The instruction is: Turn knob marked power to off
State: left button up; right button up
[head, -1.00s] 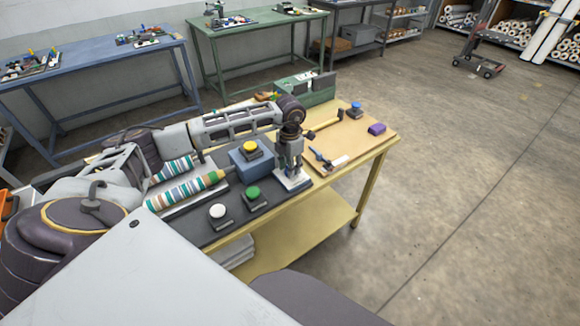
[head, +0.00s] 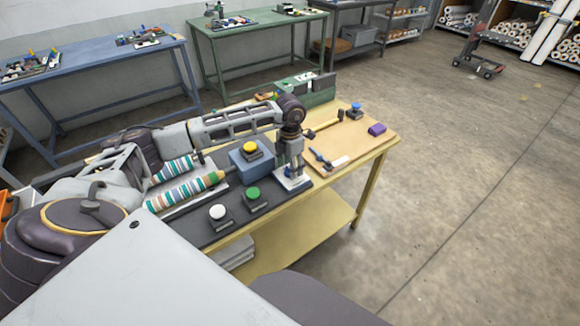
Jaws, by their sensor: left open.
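My left gripper (head: 291,173) points down at a small light panel (head: 298,185) on the dark base of the press. Its fingers cover most of that panel, so I cannot read any marking or see a knob under them. Whether the fingertips touch anything is too small to tell. The jaws are open. The label "power" is not readable anywhere. My right gripper is not in view.
Beside the gripper stand a blue box with a yellow button (head: 250,149), a green button (head: 253,193) and a white button (head: 218,212). Striped rollers (head: 187,190) lie left. A board (head: 352,140) with a purple block (head: 376,129) lies right.

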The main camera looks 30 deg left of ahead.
pick_arm(q)
notch_tip(320, 180, up, 12)
jog(key=shift+f, duration=0.2)
dwell(0.4)
jog(key=shift+d, duration=0.1)
dwell(0.4)
